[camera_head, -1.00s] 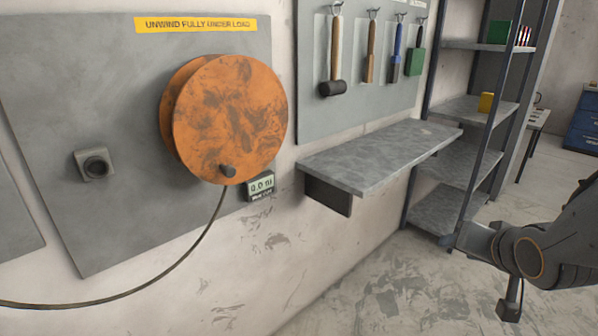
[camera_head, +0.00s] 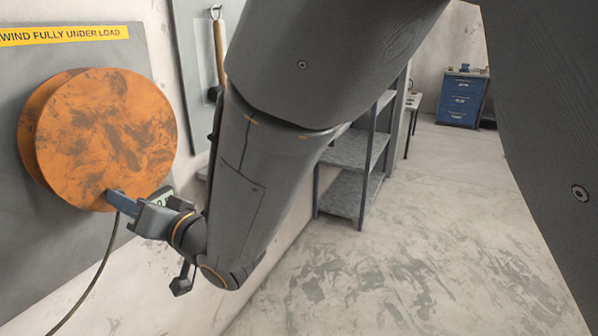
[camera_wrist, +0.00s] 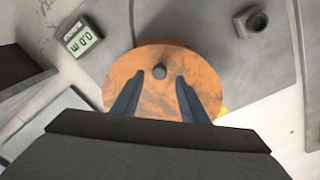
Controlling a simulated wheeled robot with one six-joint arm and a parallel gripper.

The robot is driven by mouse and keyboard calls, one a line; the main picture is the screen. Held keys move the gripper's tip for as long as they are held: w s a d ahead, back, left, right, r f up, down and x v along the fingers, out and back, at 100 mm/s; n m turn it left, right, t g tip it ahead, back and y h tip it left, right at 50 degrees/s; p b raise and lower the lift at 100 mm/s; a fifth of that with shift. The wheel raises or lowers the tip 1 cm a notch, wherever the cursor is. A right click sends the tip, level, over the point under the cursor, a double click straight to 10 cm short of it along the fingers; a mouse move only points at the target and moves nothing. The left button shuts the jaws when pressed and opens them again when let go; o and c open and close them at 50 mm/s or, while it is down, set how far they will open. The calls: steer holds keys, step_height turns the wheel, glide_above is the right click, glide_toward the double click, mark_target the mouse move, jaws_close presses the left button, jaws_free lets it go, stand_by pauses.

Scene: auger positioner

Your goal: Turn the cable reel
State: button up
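The orange, worn cable reel (camera_head: 105,140) is mounted on a grey wall panel, with a dark cable (camera_head: 95,280) hanging from its underside. My gripper (camera_head: 118,200) is at the reel's lower edge in the head view, where it covers the crank knob. In the wrist view the reel (camera_wrist: 162,98) fills the middle, and its dark round knob (camera_wrist: 159,72) shows just beyond the fingertips. The two fingers of my gripper (camera_wrist: 160,82) are apart, with the knob lying between their lines and nothing held. Whether a finger touches the reel face, I cannot tell.
A small display (camera_wrist: 82,38) reading 0.0 m is beside the reel. A grey round socket (camera_wrist: 251,22) sits on the panel. A yellow label (camera_head: 65,34) is above the reel. A shelf rack (camera_head: 345,190) stands behind my arm; the floor (camera_head: 430,240) is clear.

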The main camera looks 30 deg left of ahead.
steer(key=shift+a+p, duration=0.35)
steer(key=shift+a, duration=1.6)
jaws_close()
